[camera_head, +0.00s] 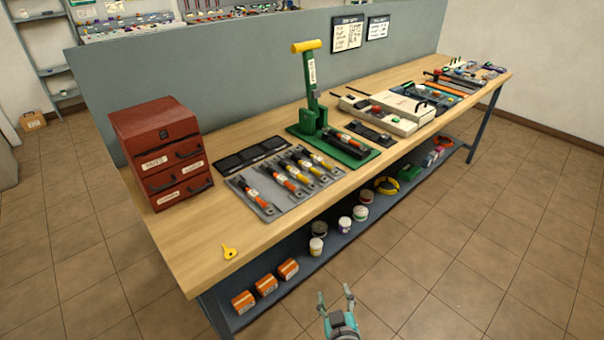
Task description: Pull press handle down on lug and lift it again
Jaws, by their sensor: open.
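The green press (313,100) stands upright on its green base (350,152) near the middle of the workbench. Its yellow handle (310,46) is at the top, raised. Several cable lugs with orange, yellow and black sleeves (285,183) lie in a row on a grey tray (240,190) left of the press. Whether a lug sits in the press is too small to tell. My gripper (335,298) is open and empty at the bottom of the view, in front of the bench and well away from the press.
A red drawer cabinet (160,150) stands at the bench's left end. A cream device (395,115) and tools fill the right side. The lower shelf (330,240) holds boxes and jars. The tiled floor in front is clear.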

